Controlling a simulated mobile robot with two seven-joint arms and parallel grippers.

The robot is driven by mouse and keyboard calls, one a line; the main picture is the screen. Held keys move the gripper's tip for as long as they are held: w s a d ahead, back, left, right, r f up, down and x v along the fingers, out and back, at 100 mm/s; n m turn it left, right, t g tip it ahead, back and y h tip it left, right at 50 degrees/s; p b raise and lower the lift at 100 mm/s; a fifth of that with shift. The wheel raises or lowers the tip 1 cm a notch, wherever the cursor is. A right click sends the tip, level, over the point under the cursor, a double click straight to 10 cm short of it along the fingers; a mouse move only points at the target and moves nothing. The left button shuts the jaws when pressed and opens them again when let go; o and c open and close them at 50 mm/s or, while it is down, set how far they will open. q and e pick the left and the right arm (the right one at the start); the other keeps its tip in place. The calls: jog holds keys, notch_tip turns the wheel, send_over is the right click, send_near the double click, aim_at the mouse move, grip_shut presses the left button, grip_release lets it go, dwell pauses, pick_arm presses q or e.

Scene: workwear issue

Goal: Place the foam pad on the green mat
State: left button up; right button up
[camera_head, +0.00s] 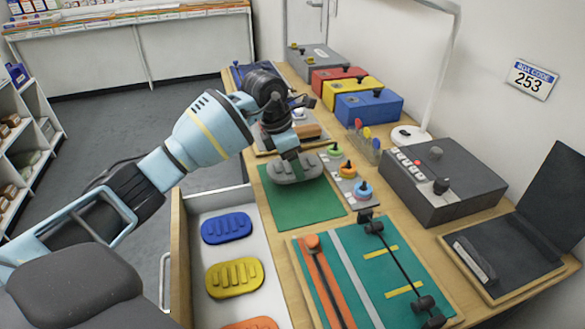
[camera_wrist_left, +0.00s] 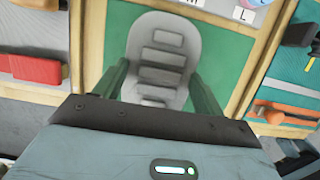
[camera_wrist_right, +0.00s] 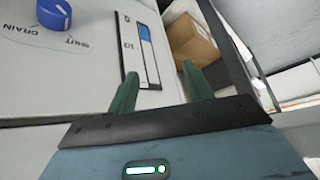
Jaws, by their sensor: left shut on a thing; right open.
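The grey foam pad (camera_head: 296,171) with raised ribs is at the far part of the green mat (camera_head: 300,207) in the head view. My left gripper (camera_head: 290,155) is shut on the pad from above. In the left wrist view the pad (camera_wrist_left: 162,60) sits between the two green fingers (camera_wrist_left: 155,92), with the green mat (camera_wrist_left: 118,18) behind it. I cannot tell whether the pad touches the mat. My right gripper (camera_wrist_right: 158,85) is open and empty in the right wrist view, beside a white panel with a blue knob.
An open drawer (camera_head: 181,250) holds blue (camera_head: 227,228), yellow (camera_head: 234,277) and orange (camera_head: 252,323) pads. A teal board (camera_head: 345,262) with straps lies in front of the mat. Coloured knobs (camera_head: 347,170) stand right of it. A dark grey box (camera_head: 440,185) stands further right.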

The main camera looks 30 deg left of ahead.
pick_arm(q)
jog(key=shift+f, duration=1.35)
jog(key=shift+f, duration=0.2)
jog(key=o, duration=1)
jog(key=shift+c, duration=0.2)
jog(key=shift+r, duration=0.1)
jog(key=v, duration=1.2)
